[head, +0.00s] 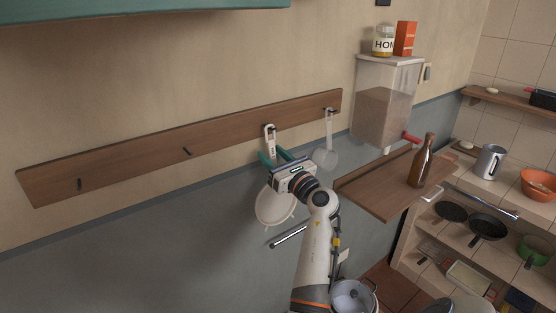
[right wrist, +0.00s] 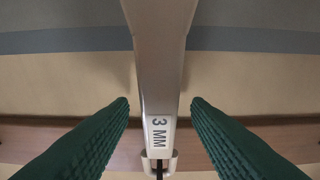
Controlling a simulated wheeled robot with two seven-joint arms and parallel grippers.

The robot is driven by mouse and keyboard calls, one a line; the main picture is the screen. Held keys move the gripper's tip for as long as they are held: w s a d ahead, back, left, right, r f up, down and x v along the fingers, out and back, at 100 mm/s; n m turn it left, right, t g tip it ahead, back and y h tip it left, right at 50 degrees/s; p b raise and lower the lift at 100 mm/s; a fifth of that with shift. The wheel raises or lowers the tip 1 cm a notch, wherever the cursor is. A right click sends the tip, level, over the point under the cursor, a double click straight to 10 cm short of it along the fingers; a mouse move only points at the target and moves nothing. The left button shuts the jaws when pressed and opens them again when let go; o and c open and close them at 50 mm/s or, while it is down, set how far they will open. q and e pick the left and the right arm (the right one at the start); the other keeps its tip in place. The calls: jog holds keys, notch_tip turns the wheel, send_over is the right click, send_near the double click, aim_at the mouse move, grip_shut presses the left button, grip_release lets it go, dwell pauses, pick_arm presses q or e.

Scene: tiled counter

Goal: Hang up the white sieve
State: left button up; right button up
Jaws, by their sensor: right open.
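The white sieve hangs against the wall, its handle (head: 269,134) up at a peg on the wooden rail and its round bowl (head: 275,207) below, partly hidden by my right arm. In the right wrist view the handle (right wrist: 160,85) is marked "3 MM", and its end loop sits around a dark peg (right wrist: 159,166). My right gripper (head: 275,157) is open, its green fingers on either side of the handle. In the wrist view there is a gap on both sides of the handle. My left gripper is not in view.
The wooden rail (head: 130,163) has free pegs (head: 186,151) at left. A smaller light utensil (head: 327,156) hangs to the right of the sieve. A clear dispenser (head: 384,105), a wooden shelf (head: 378,193) and a brown bottle (head: 421,161) are close on the right.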

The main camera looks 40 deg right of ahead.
jog(key=b+v, duration=0.3)
jog(key=v, duration=0.9)
jog(key=shift+r+v, duration=0.15)
jog(key=shift+v, duration=0.8)
jog(key=shift+r+v, duration=0.2)
jog(key=shift+v, duration=0.7)
jog(key=shift+s, duration=0.1)
